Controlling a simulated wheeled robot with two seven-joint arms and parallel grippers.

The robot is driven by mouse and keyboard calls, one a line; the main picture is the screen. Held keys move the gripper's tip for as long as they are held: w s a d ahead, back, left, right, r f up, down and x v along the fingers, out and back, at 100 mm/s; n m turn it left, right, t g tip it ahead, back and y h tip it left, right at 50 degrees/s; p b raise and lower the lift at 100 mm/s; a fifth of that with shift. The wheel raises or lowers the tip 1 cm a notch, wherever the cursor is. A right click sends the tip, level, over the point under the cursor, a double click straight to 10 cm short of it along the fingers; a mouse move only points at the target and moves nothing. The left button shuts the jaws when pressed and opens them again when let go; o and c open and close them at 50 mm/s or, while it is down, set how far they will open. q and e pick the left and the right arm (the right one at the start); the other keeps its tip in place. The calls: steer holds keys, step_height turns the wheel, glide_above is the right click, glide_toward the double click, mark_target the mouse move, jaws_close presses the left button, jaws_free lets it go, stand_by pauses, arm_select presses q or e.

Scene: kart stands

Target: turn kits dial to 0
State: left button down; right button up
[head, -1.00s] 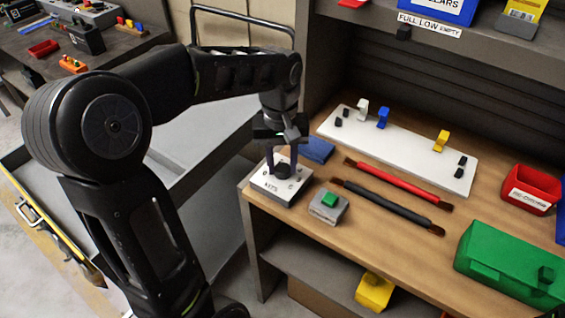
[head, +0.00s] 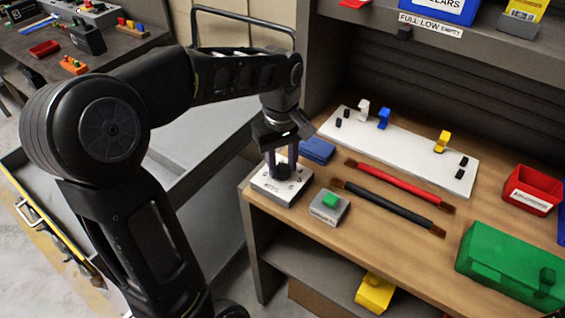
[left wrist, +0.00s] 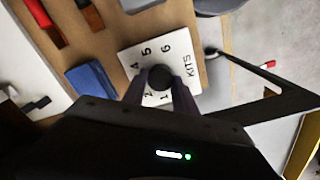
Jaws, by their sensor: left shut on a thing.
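The kits dial box (head: 270,189) is a grey box with a white top at the left front corner of the wooden bench. Its black round dial knob (left wrist: 160,78) shows in the left wrist view, with the numbers 1, 2, 4, 5 and 6 and the word KITS readable around it. The knob's pointer is not clear, and part of the number ring is hidden by the fingers. My left gripper (head: 282,168) points down over the box and is shut on the knob; its fingers also show in the left wrist view (left wrist: 160,90). My right gripper is out of view.
A grey box with a green button (head: 330,200) stands just right of the dial box. A blue block (head: 317,150) lies behind it. Red (head: 395,184) and black (head: 390,208) bars lie to the right, before a white board (head: 400,152). A grey cart (head: 210,190) is left of the bench.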

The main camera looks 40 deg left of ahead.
mark_target(282, 167)
arm_select(q)
steer(key=c, duration=1)
jaws_free()
steer(key=shift+o, duration=0.2)
step_height(282, 167, up, 8)
steer(key=shift+f, duration=0.1)
steer(key=shift+s, duration=0.1)
